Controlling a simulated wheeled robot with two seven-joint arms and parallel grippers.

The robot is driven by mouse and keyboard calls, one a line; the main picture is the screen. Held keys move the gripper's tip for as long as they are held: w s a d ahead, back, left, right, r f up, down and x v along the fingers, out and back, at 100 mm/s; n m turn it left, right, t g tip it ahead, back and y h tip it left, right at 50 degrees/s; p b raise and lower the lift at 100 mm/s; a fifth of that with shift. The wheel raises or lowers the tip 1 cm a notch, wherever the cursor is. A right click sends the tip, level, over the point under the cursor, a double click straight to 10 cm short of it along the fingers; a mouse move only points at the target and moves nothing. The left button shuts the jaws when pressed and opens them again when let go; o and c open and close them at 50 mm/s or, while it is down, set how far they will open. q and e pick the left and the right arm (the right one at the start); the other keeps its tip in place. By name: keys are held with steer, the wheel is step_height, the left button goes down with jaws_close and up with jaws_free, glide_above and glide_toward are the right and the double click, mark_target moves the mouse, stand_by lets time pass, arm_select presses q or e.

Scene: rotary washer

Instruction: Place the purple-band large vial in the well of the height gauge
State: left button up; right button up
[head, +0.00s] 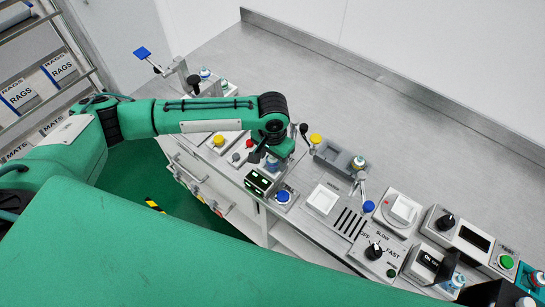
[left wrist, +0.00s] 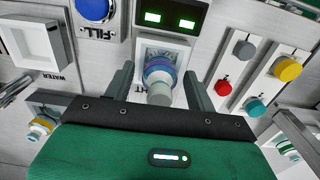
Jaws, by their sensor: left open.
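The purple-band large vial (left wrist: 159,72) stands in the white square-framed well of the height gauge (left wrist: 178,47), just below a panel with two green-lit displays (left wrist: 167,17). My left gripper (left wrist: 158,88) is open, with one finger on each side of the vial and visible gaps between. In the head view my left gripper (head: 271,157) points down over the gauge, and its arm and wrist hide most of the vial. The gauge's dark display box (head: 258,182) shows beside it. The vial's lower end is hidden inside the frame. My right gripper does not show.
A blue FILL button (head: 283,197) and a white square tray (head: 321,200) lie right of the gauge. Other vials stand nearby, one at the left wrist view's left (left wrist: 41,127). Grey, red, teal and yellow knobs (left wrist: 289,68) crowd the other side. The rear counter (head: 330,95) is clear.

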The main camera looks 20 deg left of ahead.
arm_select(q)
step_height(320, 180, up, 11)
steer(key=shift+f+b, duration=0.15)
steer(key=shift+b, duration=1)
steer(key=shift+r, duration=0.65)
